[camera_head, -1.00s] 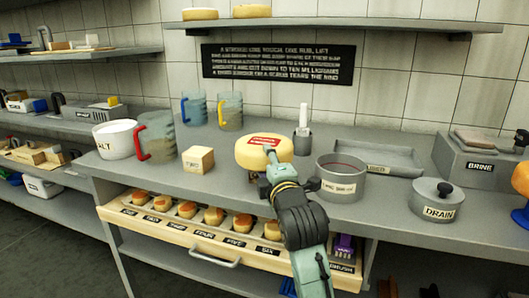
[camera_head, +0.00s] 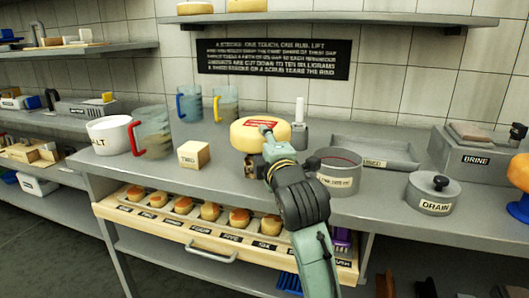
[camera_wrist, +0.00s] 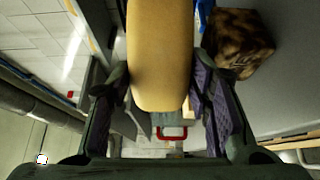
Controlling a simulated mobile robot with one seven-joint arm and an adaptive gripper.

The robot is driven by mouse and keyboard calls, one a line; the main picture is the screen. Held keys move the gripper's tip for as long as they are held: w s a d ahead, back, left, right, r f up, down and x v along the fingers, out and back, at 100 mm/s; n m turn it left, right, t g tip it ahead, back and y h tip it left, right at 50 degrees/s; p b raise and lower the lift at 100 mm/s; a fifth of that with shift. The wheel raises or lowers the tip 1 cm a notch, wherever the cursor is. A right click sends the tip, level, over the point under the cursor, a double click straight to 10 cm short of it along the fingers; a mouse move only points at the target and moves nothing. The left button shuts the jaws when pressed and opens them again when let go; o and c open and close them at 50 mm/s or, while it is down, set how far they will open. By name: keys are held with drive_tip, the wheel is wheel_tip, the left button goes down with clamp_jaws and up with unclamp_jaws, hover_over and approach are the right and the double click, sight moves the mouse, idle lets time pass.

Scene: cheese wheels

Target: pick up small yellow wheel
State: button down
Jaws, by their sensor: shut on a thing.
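The yellow wheel (camera_head: 242,138) has a red label on top and is over the counter. My gripper (camera_head: 267,138) is shut on it, reaching from the front right. In the wrist view the wheel (camera_wrist: 160,55) is seen edge-on between the two dark fingers, with a finger against each side. In the head view it appears raised above the counter, though my arm hides part of its lower side. The far side of the wheel is hidden.
A wooden block (camera_head: 194,155) stands left of the wheel, with a red-handled jug (camera_head: 153,133) beyond it. A round pot (camera_head: 338,178) and a white stick in a holder (camera_head: 299,132) are close on the right. A mottled brown block (camera_wrist: 238,43) shows beside the wheel.

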drive_tip(key=s+d+r, duration=0.2)
drive_tip(key=s, duration=0.5)
drive_tip(key=s+d+r+b, duration=0.1)
drive_tip(key=s+r, duration=0.1)
drive_tip(key=s, duration=0.5)
drive_tip(key=shift+s+d+r, duration=0.3)
drive_tip(key=shift+s+d, duration=0.05)
idle(0.3)
